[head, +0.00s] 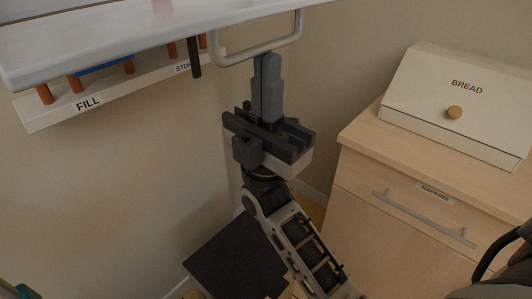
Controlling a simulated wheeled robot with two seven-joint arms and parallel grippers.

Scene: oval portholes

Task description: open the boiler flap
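The boiler flap (120,32) is the white panel across the top left of the head view. It juts out above the labelled rail, with orange pipes showing below its edge. Its pale bar handle (236,57) hangs from the flap's right part. My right gripper (267,57) points up from below, its dark fingers close together with their tips at the handle's bar. It looks shut on the bar, though the fingertip contact is small in view. The upper part of the flap is cut off by the frame. My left gripper is not in view.
A rail (130,88) marked FILL and STOP sits on the wall under the flap, with a blue part (103,66) above it. At right, a wooden cabinet (400,215) with a NAPKINS drawer carries a BREAD box (455,105). A dark mat-like slab (235,262) lies low.

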